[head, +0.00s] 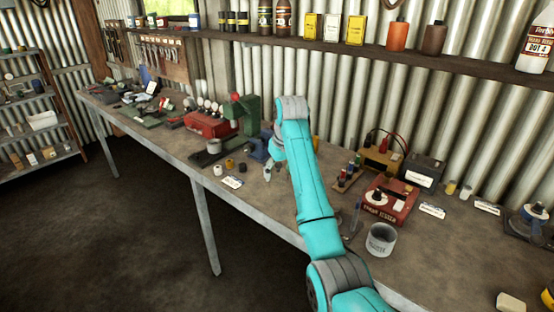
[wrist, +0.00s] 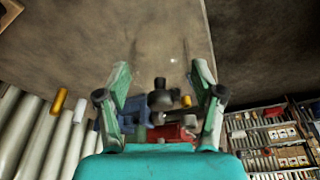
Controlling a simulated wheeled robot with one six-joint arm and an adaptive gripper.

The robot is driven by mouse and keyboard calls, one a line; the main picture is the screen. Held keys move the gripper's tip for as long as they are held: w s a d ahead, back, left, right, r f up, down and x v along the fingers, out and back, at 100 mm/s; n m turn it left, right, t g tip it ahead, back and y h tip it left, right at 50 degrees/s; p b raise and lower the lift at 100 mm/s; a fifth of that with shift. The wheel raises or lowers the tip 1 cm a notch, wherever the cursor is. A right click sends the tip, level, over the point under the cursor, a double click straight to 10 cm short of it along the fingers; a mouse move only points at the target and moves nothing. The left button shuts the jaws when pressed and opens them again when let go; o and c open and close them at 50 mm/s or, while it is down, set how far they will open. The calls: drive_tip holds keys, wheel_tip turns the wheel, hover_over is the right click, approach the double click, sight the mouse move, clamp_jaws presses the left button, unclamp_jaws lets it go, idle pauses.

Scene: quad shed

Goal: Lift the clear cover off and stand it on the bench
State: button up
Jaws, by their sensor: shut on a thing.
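My gripper (wrist: 162,68) has its two fingers set wide apart in the wrist view, shut on the clear cover (wrist: 185,50). The cover is nearly invisible; only faint edge streaks show beyond the fingertips. A dark knobbed object (wrist: 160,97) shows between the fingers, but I cannot tell whether it is part of the cover or lies behind it. In the head view my gripper (head: 268,171) is small, over the bench (head: 255,205) and partly hidden by my arm. I cannot make out the cover there, nor whether it touches anything.
A green press (head: 246,115) and a red box (head: 210,124) stand left of my gripper. A label card (head: 232,182) and small pots lie near the bench's front edge. Right of my arm are a red tester (head: 389,198) and a grey cup (head: 381,240).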

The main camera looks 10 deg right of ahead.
drive_tip(key=shift+w+d, duration=0.1)
drive_tip(key=shift+w, duration=0.45)
drive_tip(key=shift+f, duration=2.65)
drive_tip(key=shift+f, duration=0.25)
drive_tip(key=o, duration=1.2)
drive_tip(key=shift+o, duration=0.5)
drive_tip(key=shift+r, duration=0.1)
drive_tip(key=shift+r, duration=2.9)
drive_tip(key=shift+s, duration=0.15)
